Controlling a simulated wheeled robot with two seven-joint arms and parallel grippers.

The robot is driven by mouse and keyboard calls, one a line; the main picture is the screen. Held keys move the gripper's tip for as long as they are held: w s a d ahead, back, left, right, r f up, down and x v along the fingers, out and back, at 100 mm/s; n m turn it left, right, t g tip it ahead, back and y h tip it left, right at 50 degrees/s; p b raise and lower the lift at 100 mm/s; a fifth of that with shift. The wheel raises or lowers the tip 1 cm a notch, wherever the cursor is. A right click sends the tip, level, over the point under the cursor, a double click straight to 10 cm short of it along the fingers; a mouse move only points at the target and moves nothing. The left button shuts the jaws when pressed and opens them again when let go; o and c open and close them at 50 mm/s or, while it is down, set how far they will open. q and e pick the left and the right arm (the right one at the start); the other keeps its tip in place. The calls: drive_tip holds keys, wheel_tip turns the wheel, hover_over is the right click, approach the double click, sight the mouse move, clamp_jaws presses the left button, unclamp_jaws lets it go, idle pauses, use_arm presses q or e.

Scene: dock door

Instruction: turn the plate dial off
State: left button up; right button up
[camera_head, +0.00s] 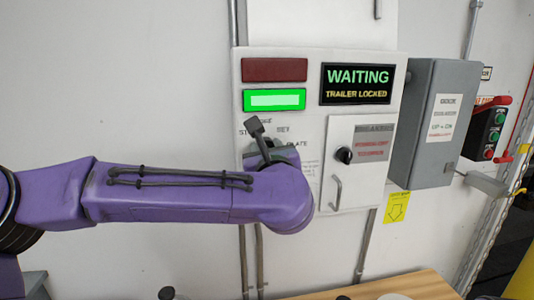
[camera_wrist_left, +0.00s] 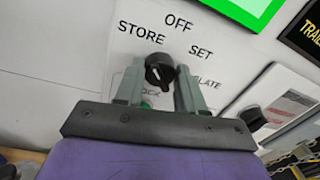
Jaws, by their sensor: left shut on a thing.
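The plate dial (camera_wrist_left: 158,72) is a black round knob with a small white mark, on the white control panel under the labels STORE, OFF and SET. My left gripper (camera_wrist_left: 160,74) has one grey finger on each side of the dial and is shut on it. The mark seems to lie toward the STORE side, but its exact direction is hard to tell. In the head view my purple left arm reaches in from the left, and its left gripper (camera_head: 265,148) is at the panel; there the dial is mostly hidden behind it. My right gripper is not in view.
The control panel (camera_head: 310,120) has a lit green lamp (camera_head: 274,100), a dark red lamp (camera_head: 275,69) and a display (camera_head: 357,84) reading WAITING, TRAILER LOCKED. A breaker door with a black knob (camera_head: 344,155) and handle is right of the arm. A grey box (camera_head: 436,120) juts out further right.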

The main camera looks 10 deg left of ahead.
use_arm(q)
drive_tip(key=shift+d+m+g+b, duration=0.15)
drive_tip(key=shift+m+b, duration=0.5)
drive_tip(key=shift+m, duration=1.45)
drive_tip(key=shift+a+m+g+b, duration=0.15)
drive_tip(key=shift+m+b, duration=0.45)
drive_tip(key=shift+m, duration=1.5)
drive_tip(key=shift+w+d, duration=0.1)
drive_tip(key=o, duration=1)
drive_tip(key=shift+o, duration=0.2)
